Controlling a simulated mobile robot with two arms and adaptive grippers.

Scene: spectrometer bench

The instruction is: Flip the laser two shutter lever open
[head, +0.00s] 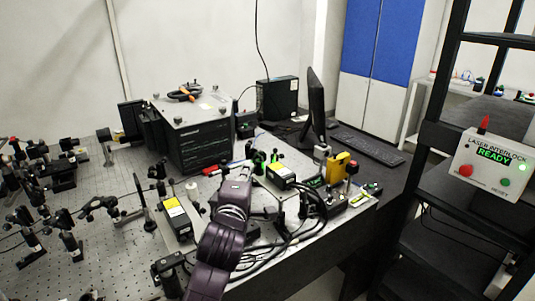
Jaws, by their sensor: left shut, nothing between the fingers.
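My left gripper (242,170) is shut and empty over the optical bench, near its front right part. My dark purple arm runs up to it from the bottom middle of the head view. A dark box with a yellow and white label (174,209) lies left of the gripper. A similar labelled box (281,172) lies to its right. I cannot read which of them is laser two. The shutter lever is too small to make out, or is hidden by my gripper. I cannot see whether gripper and lever touch. My right gripper is out of view.
The perforated bench (100,237) carries several black optical mounts at the left. A large dark instrument (202,140) stands behind. Loose cables (290,238) lie right of my arm. A yellow device (338,167) stands at the right, and an interlock panel (493,161) reads READY.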

